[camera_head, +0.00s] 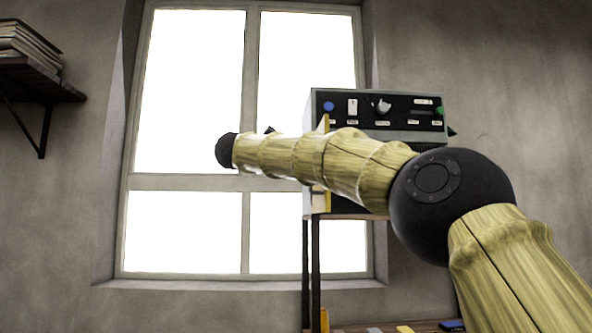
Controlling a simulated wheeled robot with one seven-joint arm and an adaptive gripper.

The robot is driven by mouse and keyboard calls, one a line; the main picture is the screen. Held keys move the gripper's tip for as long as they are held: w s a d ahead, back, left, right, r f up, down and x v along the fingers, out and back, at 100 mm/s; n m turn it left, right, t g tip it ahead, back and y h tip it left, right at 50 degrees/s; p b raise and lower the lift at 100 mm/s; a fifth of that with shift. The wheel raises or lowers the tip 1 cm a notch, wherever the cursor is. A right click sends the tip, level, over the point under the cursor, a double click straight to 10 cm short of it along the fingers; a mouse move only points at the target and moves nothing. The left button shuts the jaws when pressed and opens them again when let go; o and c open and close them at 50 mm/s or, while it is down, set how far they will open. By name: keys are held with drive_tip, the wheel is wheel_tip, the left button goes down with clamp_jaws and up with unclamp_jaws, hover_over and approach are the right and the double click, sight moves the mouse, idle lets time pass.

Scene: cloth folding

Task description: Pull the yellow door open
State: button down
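A grey-green machine (425,96) with a dark control panel stands on a stand in front of the window. A narrow yellow strip (327,203) shows at its lower left front, and a pale yellow piece shows above my arm at the same edge. These look like parts of the yellow door, but my arm covers most of the machine's front. I cannot tell whether the door is shut or ajar. My arm crosses from the lower right to the left, ending in a black joint. My gripper cannot be made out.
The panel (392,108) has a blue knob, a green knob and switches. A large bright window (249,183) fills the back wall. A shelf with books (38,66) is at the upper left. Small yellow and blue items lie on a surface at the bottom edge.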

drive_tip(key=shift+a+r, duration=0.15)
idle(0.3)
drive_tip(key=c, duration=1.5)
unclamp_jaws()
drive_tip(key=shift+w, duration=0.1)
drive_tip(key=shift+a, duration=0.15)
drive_tip(key=v, duration=1.2)
